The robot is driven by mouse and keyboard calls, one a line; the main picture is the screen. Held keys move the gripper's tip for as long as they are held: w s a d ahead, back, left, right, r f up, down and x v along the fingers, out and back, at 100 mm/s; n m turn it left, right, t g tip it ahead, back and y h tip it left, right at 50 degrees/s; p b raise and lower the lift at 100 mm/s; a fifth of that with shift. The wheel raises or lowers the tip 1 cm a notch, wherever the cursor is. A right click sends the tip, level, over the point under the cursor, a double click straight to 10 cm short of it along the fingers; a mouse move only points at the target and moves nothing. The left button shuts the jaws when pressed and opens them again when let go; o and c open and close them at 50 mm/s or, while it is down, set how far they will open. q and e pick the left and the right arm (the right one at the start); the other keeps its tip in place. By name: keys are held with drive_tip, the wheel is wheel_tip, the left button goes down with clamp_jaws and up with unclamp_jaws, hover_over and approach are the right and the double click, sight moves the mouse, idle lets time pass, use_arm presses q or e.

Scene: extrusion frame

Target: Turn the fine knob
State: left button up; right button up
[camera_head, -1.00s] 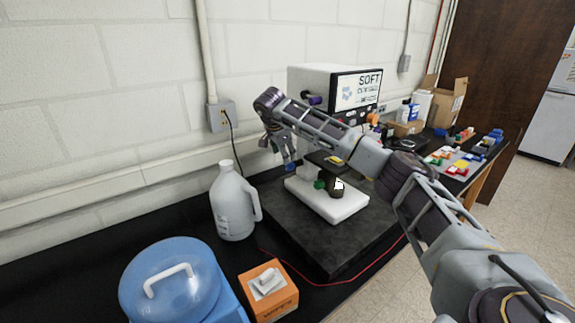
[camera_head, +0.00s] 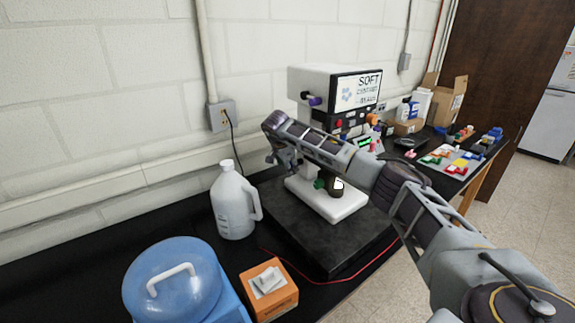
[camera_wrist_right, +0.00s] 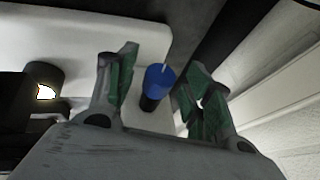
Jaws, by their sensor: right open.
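The instrument with a white base (camera_head: 337,207) stands on the black slab. A green knob (camera_head: 319,184) and a dark round part (camera_head: 335,188) show low on it in the head view. In the wrist view a blue knob (camera_wrist_right: 158,79) on a dark shaft stands beside the white base (camera_wrist_right: 75,38). I cannot tell for certain which one is the fine knob. My right gripper (camera_wrist_right: 160,60) is open, with its green-padded fingers on either side of the blue knob and gaps visible on both sides. My left gripper is out of view.
A white jug (camera_head: 234,205), an orange wipes box (camera_head: 268,290) and a blue container (camera_head: 172,280) stand at the left. A white device with a screen (camera_head: 357,90) is behind my arm. A red cable (camera_head: 345,282) runs around the slab (camera_head: 330,258).

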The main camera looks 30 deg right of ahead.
drive_tip(key=c, duration=1)
